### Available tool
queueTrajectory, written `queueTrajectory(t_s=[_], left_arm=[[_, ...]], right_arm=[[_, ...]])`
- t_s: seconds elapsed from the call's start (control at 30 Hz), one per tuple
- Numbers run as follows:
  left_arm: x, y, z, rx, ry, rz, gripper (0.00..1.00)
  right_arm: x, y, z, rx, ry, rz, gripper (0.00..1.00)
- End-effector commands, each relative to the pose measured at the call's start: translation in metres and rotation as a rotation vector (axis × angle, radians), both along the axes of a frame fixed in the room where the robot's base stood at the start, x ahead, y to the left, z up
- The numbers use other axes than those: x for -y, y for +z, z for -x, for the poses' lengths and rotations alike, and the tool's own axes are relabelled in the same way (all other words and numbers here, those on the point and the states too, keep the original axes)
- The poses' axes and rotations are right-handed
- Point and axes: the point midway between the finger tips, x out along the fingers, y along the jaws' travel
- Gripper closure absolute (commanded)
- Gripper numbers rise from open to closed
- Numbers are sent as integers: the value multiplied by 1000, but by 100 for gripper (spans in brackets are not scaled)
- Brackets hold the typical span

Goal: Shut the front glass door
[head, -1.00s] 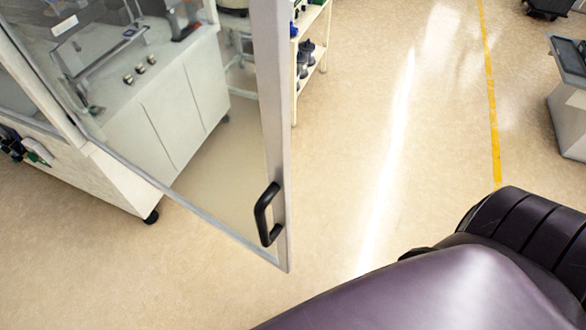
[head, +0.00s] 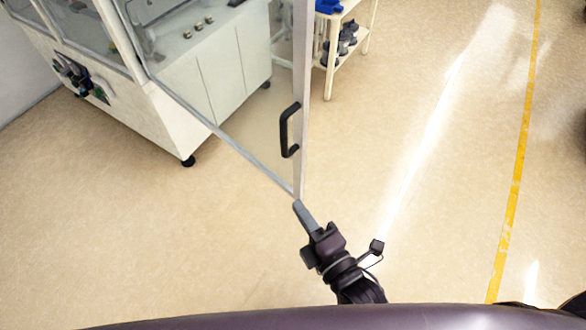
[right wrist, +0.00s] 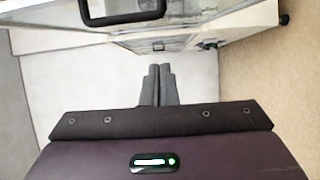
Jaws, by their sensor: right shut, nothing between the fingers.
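The front glass door (head: 236,100) stands open, swung out from the white machine cabinet (head: 165,110). It has a grey metal frame and a black handle (head: 285,130) near its free edge. The handle also shows large at the top of the right wrist view (right wrist: 122,18). My right gripper (head: 299,206) is shut and empty. In the head view its tip is just below the door's lower free corner; I cannot tell whether they touch. My left gripper is not in view.
A cream shelf cart (head: 330,80) with dark items stands behind the door. Yellow tape (head: 516,180) runs along the floor at the right. The beige floor (head: 120,230) in front of the cabinet and right of the door is clear.

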Motion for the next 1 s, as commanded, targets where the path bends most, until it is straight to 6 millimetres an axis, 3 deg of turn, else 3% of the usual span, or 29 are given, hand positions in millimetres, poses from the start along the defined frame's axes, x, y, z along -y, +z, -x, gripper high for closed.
queueTrajectory(t_s=[0.37, 0.5, 0.7, 1.0], left_arm=[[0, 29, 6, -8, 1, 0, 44], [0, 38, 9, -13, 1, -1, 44], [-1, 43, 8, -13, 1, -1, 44], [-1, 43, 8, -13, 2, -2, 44]], right_arm=[[-35, 4, -73, 1, -2, -4, 100], [-27, 3, -92, 0, -2, -1, 100], [-22, 0, -105, -1, 0, 0, 100], [-21, -2, -107, -1, 0, 0, 100]])
